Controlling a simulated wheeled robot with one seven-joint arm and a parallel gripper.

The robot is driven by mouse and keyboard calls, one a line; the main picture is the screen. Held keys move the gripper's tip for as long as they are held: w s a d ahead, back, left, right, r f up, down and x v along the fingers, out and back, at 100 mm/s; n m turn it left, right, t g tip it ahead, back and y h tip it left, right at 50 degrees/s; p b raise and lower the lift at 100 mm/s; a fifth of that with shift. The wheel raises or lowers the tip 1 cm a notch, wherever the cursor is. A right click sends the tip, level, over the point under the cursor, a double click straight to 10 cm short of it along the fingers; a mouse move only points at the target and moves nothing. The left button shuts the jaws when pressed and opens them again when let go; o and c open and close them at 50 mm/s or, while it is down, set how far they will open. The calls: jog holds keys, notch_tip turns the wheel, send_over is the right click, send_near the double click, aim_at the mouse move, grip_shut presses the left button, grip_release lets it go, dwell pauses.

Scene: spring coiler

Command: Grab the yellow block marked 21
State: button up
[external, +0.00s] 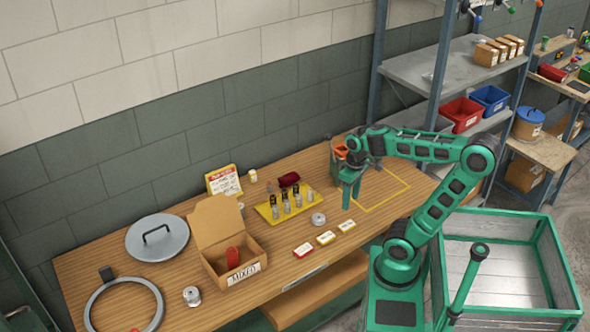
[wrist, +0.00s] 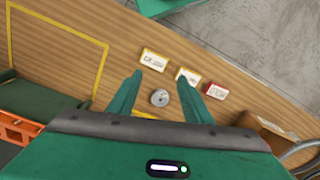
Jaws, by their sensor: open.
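Two small yellow-edged blocks with white labelled tops lie near the table's front edge in the external view, one on the right (external: 346,226) and one in the middle (external: 326,238). They also show in the wrist view, one (wrist: 153,60) just beyond the fingertips and the other (wrist: 188,76) partly covered by a finger. Their markings are too small to read, so I cannot tell which is 21. A red block (external: 304,250) lies beside them. My gripper (external: 351,196) is open and empty, pointing down behind the blocks. In the wrist view its two fingers (wrist: 159,78) are spread.
A round metal part (external: 318,219) lies behind the blocks. A yellow tray (external: 268,212) with metal pieces, an open cardboard box (external: 215,265) and a grey lid (external: 157,238) stand further left. A yellow taped outline (external: 398,180) on the right is mostly clear.

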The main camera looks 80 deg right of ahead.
jog(key=w+d+f+n+t+y, duration=0.1)
jog(key=w+d+n, duration=0.3)
jog(key=w, duration=0.7)
jog(key=w+d+n+t+y, duration=0.2)
jog(key=w+d, duration=0.3)
jog(key=w, duration=0.5)
jog(key=w+d+f+n+t+y, duration=0.15)
jog(key=w+d, duration=0.35)
jog(key=w, duration=0.6)
jog(key=w+d+r+n+t+y, duration=0.15)
jog(key=d+n+t+y, duration=0.35)
jog(key=d, duration=1.2)
send_near(255, 172)
jog(key=shift+n+t+h, duration=0.25)
jog(key=shift+n+h, duration=0.2)
jog(key=w+a+f, duration=0.2)
jog(key=shift+w+a+f, duration=0.2)
jog(key=shift+w+f, duration=0.1)
jog(key=shift+f, duration=0.1)
jog(key=shift+r+x, duration=0.1)
jog(key=shift+x, duration=1.2)
jog(key=shift+r+x, duration=0.15)
jog(key=shift+x, duration=1.15)
jog(key=shift+w, duration=0.15)
jog(key=c, duration=1.1)
